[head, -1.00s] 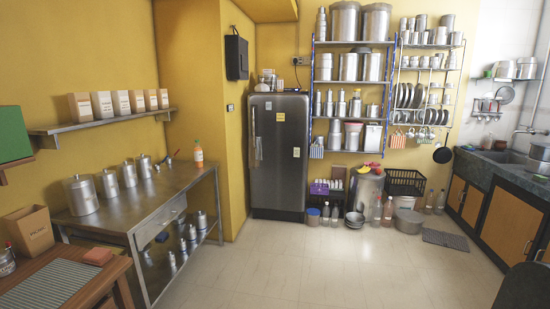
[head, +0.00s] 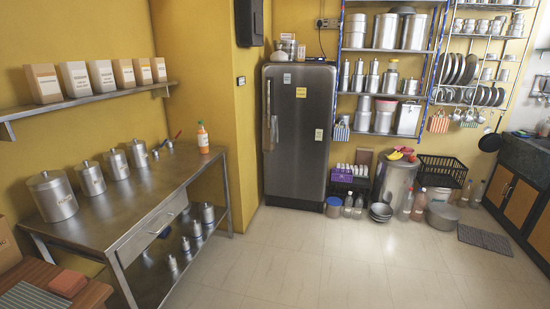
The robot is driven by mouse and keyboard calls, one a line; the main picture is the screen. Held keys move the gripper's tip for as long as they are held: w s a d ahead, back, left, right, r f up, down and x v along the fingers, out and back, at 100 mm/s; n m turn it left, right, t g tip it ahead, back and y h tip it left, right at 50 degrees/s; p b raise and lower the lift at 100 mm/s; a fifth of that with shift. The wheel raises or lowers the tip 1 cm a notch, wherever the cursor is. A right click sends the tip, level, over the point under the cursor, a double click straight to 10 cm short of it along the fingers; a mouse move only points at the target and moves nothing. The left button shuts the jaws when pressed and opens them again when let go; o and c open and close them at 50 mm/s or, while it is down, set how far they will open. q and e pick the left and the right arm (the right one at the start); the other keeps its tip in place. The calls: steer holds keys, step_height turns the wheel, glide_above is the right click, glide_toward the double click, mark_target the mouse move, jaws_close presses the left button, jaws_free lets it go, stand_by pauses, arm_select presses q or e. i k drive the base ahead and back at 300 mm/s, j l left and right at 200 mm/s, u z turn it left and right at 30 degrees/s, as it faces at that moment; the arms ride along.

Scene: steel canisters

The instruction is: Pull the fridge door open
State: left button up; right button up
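The fridge (head: 297,150) is a dark grey single-door unit standing against the yellow back wall, near the middle of the head view. Its door looks shut. A long vertical handle (head: 268,112) runs down the left side of the door, with a cloth (head: 271,133) hanging at it. Small labels are stuck on the door front. Neither of my grippers shows in the head view, so nothing is seen touching the fridge.
Pots, bottles and a black crate (head: 443,169) sit right of the fridge. The tiled floor (head: 300,260) before the fridge is clear.

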mark_target(298, 99)
steer(key=i+u, duration=0.15)
steer(key=i, duration=2.1)
